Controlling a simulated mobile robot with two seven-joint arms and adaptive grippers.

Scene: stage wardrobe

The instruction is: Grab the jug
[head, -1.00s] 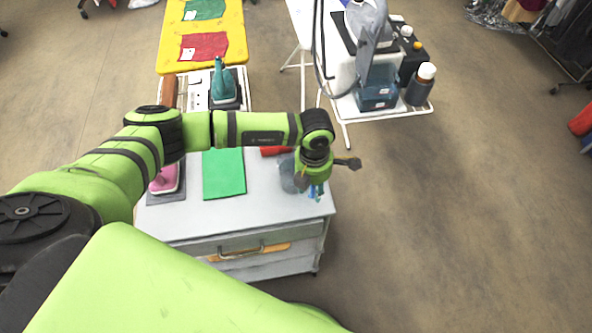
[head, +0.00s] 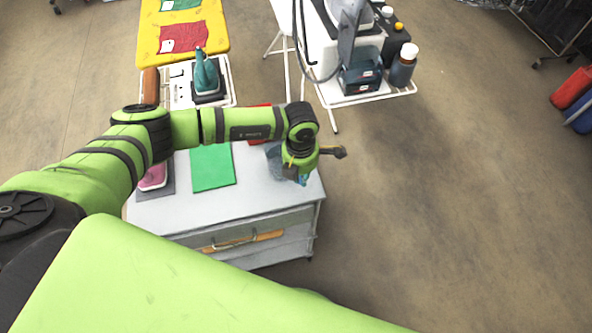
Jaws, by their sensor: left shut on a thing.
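A translucent grey-blue jug (head: 273,160) stands near the right end of the grey cabinet top, mostly hidden behind my left gripper. My left gripper (head: 297,174) comes from the left over the cabinet and points down at the jug. Its fingers are largely hidden by the wrist. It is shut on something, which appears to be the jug. A small teal part (head: 304,180) shows beside the fingers. I cannot tell whether the jug is off the surface. My right gripper is not in view.
The grey cabinet (head: 180,215) also holds a green cloth (head: 212,167), a pink iron (head: 153,177) and a red item (head: 259,110). Behind are a teal iron (head: 206,75) and a white stand with bottles (head: 402,65).

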